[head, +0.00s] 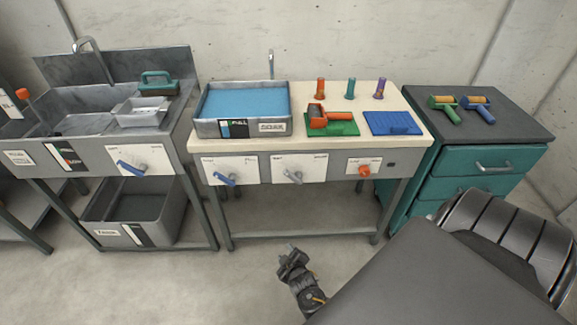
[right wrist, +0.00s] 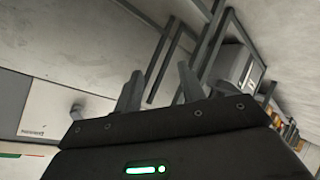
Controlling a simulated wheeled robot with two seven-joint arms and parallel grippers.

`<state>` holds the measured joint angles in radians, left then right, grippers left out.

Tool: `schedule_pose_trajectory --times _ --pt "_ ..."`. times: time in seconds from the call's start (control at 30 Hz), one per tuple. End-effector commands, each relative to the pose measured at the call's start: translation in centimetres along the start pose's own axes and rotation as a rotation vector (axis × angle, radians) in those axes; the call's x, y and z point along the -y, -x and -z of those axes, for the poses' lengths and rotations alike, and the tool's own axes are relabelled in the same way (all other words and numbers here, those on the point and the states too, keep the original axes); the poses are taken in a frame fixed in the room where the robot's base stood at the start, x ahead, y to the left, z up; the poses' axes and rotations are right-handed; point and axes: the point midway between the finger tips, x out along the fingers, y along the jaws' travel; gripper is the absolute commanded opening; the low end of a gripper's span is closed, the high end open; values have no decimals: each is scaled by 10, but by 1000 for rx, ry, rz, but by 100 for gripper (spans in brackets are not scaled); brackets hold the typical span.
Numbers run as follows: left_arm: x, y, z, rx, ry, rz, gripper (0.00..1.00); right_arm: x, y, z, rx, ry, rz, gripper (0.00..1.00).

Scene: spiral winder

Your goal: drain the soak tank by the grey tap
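The soak tank (head: 208,128) is a grey metal basin full of blue liquid on the left of the cream-topped bench. The grey tap (head: 294,176) sits on a white plate on the bench front, below and right of the tank; its handle points down. A grey knob that looks like this tap shows at the left in the right wrist view (right wrist: 77,111). My right gripper (head: 290,254) is below the bench front, apart from the tap, with nothing between its fingers. The right wrist view shows its two fingers (right wrist: 160,90) spread apart. My left gripper is out of view.
A blue tap (head: 225,179) is left of the grey one and an orange knob (head: 364,170) right of it. A sink (head: 25,130) stands left, a teal drawer cabinet (head: 485,160) right. Floor in front is clear.

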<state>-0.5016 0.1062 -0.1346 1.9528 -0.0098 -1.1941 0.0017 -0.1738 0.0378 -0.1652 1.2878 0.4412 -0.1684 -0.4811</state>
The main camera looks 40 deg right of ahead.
Motion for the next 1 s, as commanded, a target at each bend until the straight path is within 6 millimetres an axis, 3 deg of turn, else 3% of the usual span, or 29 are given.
schedule_pose_trajectory --times 0.3,0.87,1.0 --pt "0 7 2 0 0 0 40 13 6 -16 31 -3 45 40" --pt "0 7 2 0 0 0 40 13 6 -17 32 -7 45 40" --pt "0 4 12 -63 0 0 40 17 6 -18 36 -58 60 40"
